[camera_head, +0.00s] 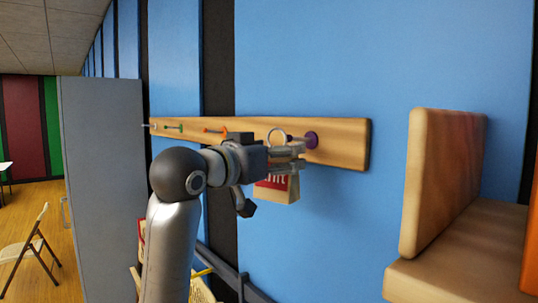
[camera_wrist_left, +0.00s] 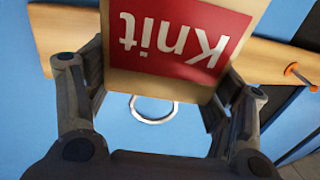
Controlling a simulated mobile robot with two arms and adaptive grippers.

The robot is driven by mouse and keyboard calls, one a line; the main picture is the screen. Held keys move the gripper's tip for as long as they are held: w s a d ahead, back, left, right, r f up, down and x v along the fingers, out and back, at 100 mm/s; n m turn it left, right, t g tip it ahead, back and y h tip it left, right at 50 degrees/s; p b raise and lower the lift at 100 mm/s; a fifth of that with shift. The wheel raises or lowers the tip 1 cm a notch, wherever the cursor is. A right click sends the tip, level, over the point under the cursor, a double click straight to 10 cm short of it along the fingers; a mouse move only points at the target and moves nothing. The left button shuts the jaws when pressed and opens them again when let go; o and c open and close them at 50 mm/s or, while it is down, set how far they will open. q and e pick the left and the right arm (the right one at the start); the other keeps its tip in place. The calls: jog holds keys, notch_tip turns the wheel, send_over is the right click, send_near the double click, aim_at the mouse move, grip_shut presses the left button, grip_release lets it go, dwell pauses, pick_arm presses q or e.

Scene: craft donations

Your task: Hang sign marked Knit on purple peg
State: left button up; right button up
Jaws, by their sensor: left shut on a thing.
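The sign marked Knit (camera_head: 280,188), a pale wooden block with a red label, hangs below my left gripper (camera_head: 298,157). In the left wrist view the sign (camera_wrist_left: 178,45) appears upside down between the two fingers, which are shut on it. The purple peg (camera_head: 312,139) is on the rail just right of the ring. The ring overlaps or sits close to the peg's tip; I cannot tell if it is around it. My right gripper is not in view.
The wooden rail (camera_head: 345,143) on the blue wall also bears an orange peg (camera_head: 213,130) and a green peg (camera_head: 173,127). A wooden shelf (camera_head: 455,250) with an upright end stands at the right. A grey cabinet (camera_head: 105,190) stands at the left.

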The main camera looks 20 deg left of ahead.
aim_at(308, 156)
pick_arm(q)
jog(key=shift+w+d+f, duration=0.1)
jog(key=shift+w+d, duration=0.65)
jog(key=shift+w, duration=0.3)
jog(key=shift+w+d+f, duration=0.1)
jog(key=shift+w+d, duration=0.6)
jog(key=shift+w, duration=0.35)
jog(key=shift+w+d+f, duration=0.35)
jog(key=shift+w+f, duration=0.15)
jog(key=shift+w, duration=0.15)
jog(key=o, duration=1.1)
jog(key=shift+o, duration=0.2)
